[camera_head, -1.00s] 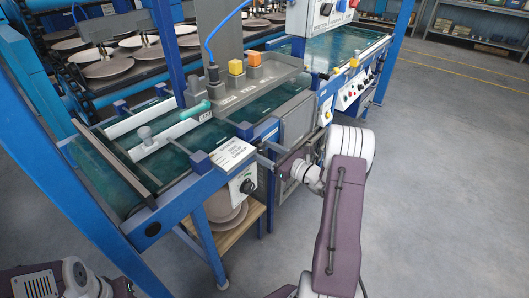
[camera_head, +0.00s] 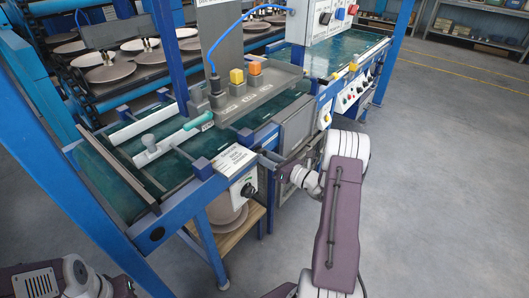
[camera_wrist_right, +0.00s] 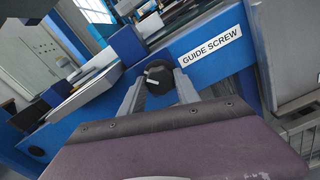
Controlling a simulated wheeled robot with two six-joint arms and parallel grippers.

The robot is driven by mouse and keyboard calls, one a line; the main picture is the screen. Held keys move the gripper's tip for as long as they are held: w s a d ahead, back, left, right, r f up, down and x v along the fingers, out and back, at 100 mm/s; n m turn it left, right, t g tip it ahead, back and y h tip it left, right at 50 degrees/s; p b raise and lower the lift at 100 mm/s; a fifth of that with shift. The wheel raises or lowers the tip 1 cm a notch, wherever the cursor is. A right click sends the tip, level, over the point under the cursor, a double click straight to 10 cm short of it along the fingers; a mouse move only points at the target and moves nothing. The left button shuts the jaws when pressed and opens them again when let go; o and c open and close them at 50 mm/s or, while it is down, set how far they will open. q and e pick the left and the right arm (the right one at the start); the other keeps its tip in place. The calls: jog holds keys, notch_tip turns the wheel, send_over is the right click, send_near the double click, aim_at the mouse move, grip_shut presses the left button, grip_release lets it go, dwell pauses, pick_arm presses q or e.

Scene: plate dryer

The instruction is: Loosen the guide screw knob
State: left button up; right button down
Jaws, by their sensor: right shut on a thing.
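The guide screw knob (camera_wrist_right: 158,76) is black with a pale mark on its face. It sits on the blue frame, left of the white "GUIDE SCREW" label (camera_wrist_right: 211,46) in the right wrist view. My right gripper (camera_wrist_right: 160,88) has a finger on each side of the knob and is shut on it. In the head view my right gripper (camera_head: 276,165) is at the front side of the conveyor, and the knob cannot be made out there. My left arm shows only in part at the lower left of the head view; its gripper is not visible.
A white panel with a black dial (camera_head: 248,189) is close to the left of my right gripper. Above is a green conveyor belt (camera_head: 115,190) with white guide rails (camera_head: 150,153). A grey box with yellow and orange buttons (camera_head: 246,97) stands behind. Open floor lies right.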

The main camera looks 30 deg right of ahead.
jog(key=m+p, duration=0.1)
jog(key=m, duration=0.1)
jog(key=m+p, duration=0.2)
jog(key=shift+r+m, duration=0.2)
jog(key=shift+m, duration=0.1)
jog(key=m+p, duration=0.2)
jog(key=m, duration=0.1)
jog(key=shift+m+p, duration=0.4)
jog(key=shift+f+m+p, duration=0.2)
jog(key=shift+m+p, duration=1.3)
jog(key=shift+m, duration=2.3)
jog(key=c, duration=0.9)
grip_release()
